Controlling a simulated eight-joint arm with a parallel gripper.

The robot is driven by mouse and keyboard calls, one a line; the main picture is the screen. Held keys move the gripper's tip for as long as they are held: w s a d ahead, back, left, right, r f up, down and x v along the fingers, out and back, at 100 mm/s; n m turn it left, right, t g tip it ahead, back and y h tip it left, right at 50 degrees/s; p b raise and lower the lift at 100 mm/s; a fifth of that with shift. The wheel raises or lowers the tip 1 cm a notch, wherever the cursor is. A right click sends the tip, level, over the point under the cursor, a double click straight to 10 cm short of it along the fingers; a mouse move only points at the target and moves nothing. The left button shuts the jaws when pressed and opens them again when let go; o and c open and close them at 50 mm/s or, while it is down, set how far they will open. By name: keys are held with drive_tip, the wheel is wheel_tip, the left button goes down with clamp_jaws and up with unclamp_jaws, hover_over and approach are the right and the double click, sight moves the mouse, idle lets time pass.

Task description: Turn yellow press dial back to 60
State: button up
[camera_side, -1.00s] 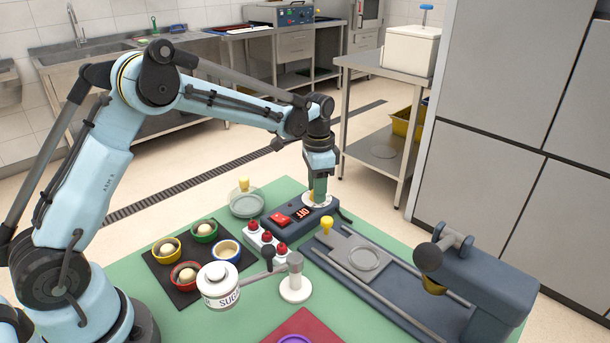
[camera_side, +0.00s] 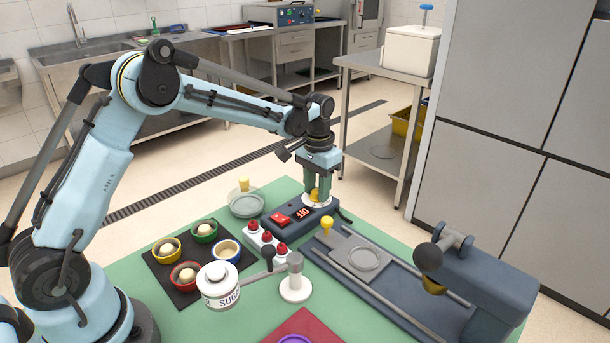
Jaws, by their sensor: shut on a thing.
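The yellow dial (camera_side: 315,195) stands on a white disc (camera_side: 317,203) at the far end of a dark blue control box (camera_side: 300,214). The box has a red switch (camera_side: 279,219) and a small lit display (camera_side: 302,213), too small to read surely. My gripper (camera_side: 318,190) points down from above and is shut on the yellow dial. Its jaws hide part of the dial, and I cannot read any scale or pointer on the disc.
A glass dish (camera_side: 246,204) is at left. A sugar tin (camera_side: 218,284) and a mat with bowls (camera_side: 196,253) are nearer.

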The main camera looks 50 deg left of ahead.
sight(316, 192)
idle(0.3)
drive_tip(key=o, duration=1)
drive_tip(key=shift+r, duration=0.1)
wheel_tip(316, 192, up, 12)
drive_tip(key=s+d+r+t, duration=0.2)
drive_tip(key=s+r+t, duration=0.15)
drive_tip(key=s, duration=0.75)
drive_tip(key=s+f+t, duration=0.1)
drive_tip(key=s+f, duration=0.1)
drive_tip(key=s, duration=0.1)
drive_tip(key=s+f+t, duration=0.1)
drive_tip(key=s, duration=0.2)
drive_tip(key=s+f+t, duration=0.1)
drive_tip(key=s+f, duration=0.1)
drive_tip(key=s, duration=0.1)
drive_tip(key=shift+s+d+f+t, duration=0.35)
